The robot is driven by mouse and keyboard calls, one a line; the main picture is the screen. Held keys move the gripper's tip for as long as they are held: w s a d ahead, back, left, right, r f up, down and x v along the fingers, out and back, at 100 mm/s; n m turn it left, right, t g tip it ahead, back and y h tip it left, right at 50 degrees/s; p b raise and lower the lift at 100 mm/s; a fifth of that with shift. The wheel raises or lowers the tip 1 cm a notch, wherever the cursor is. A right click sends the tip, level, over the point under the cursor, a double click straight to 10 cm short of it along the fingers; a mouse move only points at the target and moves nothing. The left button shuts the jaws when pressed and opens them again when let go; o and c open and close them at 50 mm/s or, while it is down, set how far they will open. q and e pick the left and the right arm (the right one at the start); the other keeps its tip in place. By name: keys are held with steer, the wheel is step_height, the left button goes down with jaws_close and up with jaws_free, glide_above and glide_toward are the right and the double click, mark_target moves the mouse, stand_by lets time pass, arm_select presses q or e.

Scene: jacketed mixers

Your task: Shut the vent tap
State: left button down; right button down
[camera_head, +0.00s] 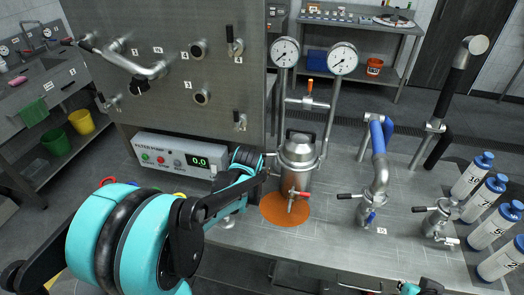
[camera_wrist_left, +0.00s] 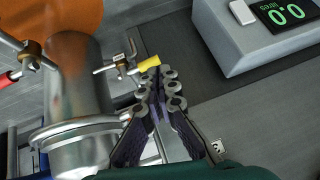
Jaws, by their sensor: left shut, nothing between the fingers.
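The steel vessel (camera_head: 298,160) stands on an orange round mat (camera_head: 275,210) on the bench. A small tap with a yellow-tipped lever (camera_wrist_left: 148,65) is on the vessel's side in the left wrist view. A red-handled tap (camera_head: 299,194) is low on the vessel's front, and an orange-handled tap (camera_head: 309,88) is above it. Which is the vent tap is not labelled. My left gripper (camera_head: 247,160) is beside the vessel. In the left wrist view (camera_wrist_left: 165,85) its fingers are shut and empty, tips close to the yellow lever; contact cannot be told. My right gripper's fingers are not visible.
A control box with a green display (camera_head: 175,155) stands left of the vessel. Two gauges (camera_head: 286,52) rise behind it. A blue-handled pipe (camera_head: 378,165) and a small tap (camera_head: 437,217) stand right. White bottles (camera_head: 470,176) line the right edge. The front bench is mostly clear.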

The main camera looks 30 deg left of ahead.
arm_select(q)
steer(key=shift+n+t+h, duration=0.4)
steer(key=shift+n+h, duration=0.1)
steer(key=shift+n, duration=0.4)
steer(key=w+a+f+b, duration=0.1)
steer(key=w, duration=0.1)
steer(key=w+f+b, duration=0.1)
steer(key=w+f, duration=0.1)
steer(key=w+a+f+b, duration=0.1)
steer(key=w, duration=0.1)
steer(key=shift+w+a+f, duration=0.25)
steer(key=shift+a, duration=0.1)
steer(key=shift+s+d, duration=0.1)
